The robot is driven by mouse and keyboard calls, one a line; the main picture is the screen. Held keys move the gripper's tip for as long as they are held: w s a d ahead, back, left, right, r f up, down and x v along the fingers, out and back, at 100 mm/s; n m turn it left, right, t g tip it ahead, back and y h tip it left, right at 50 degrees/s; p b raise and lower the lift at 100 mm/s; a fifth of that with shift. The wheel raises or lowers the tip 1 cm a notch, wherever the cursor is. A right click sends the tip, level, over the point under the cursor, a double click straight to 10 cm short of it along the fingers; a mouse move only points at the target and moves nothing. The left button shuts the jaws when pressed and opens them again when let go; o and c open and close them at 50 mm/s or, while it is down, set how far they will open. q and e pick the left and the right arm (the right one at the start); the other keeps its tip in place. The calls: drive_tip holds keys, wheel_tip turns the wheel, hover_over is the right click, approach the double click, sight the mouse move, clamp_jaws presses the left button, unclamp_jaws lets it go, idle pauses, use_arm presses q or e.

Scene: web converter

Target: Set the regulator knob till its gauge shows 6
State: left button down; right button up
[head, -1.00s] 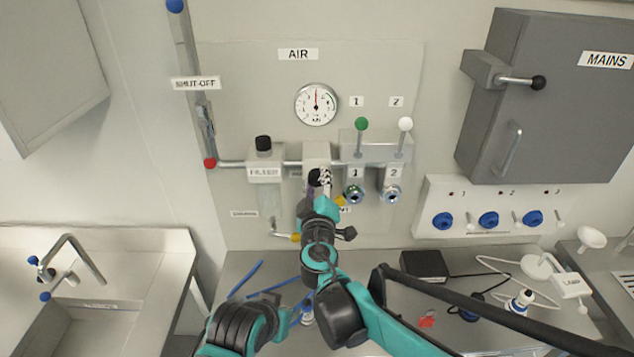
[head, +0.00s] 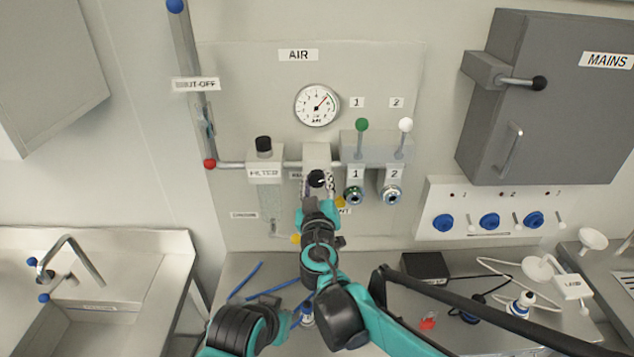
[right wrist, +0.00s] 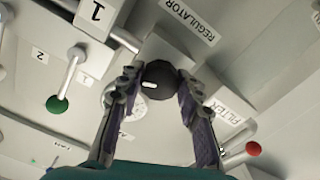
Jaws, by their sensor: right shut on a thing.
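The black regulator knob (right wrist: 160,78) with a white mark sits below the regulator block (head: 317,155) on the air panel. My right gripper (right wrist: 155,88) is shut on this knob, with one finger on each side of it. In the head view the gripper (head: 318,186) covers part of the knob. The round white gauge (head: 317,104) is above the regulator. Its needle points up and to the right; the small numerals are too blurred to read surely. My left gripper is not in view.
The filter (head: 265,173) is left of the regulator. Two outlets with green (head: 361,125) and white (head: 405,124) levers are close on the right. The shut-off lever has a red ball (head: 210,163). A bench with a black box (head: 424,265) and cables lies below.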

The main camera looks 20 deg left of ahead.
drive_tip(key=shift+f, duration=0.1)
drive_tip(key=o, duration=1.2)
drive_tip(key=shift+c, duration=0.2)
drive_tip(key=v, duration=1.2)
